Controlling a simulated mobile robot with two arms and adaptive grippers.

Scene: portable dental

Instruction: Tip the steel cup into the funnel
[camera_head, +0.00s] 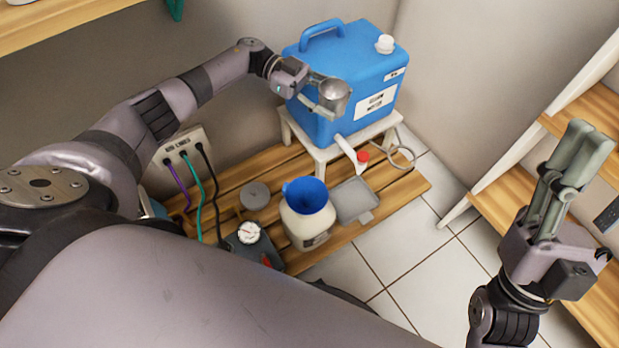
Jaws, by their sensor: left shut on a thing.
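The steel cup (336,92) is small, round and shiny. My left gripper (321,96) is shut on it, up in front of the blue jug. I cannot tell how far the cup is tilted or what is in it. The blue funnel (305,194) sits in the mouth of a white bottle (306,225) on the slatted wooden platform. The cup is above the funnel and a little to its right in the picture, clearly apart from it. My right gripper (586,142) is at the far right with its fingers together and nothing visible between them.
A blue jug (335,65) with a spout stands on a white stool (323,156). A grey tray (355,200), a grey round lid (255,195) and a gauge (249,232) lie around the bottle. Wooden shelves (515,195) stand at right. The tiled floor (400,250) is clear.

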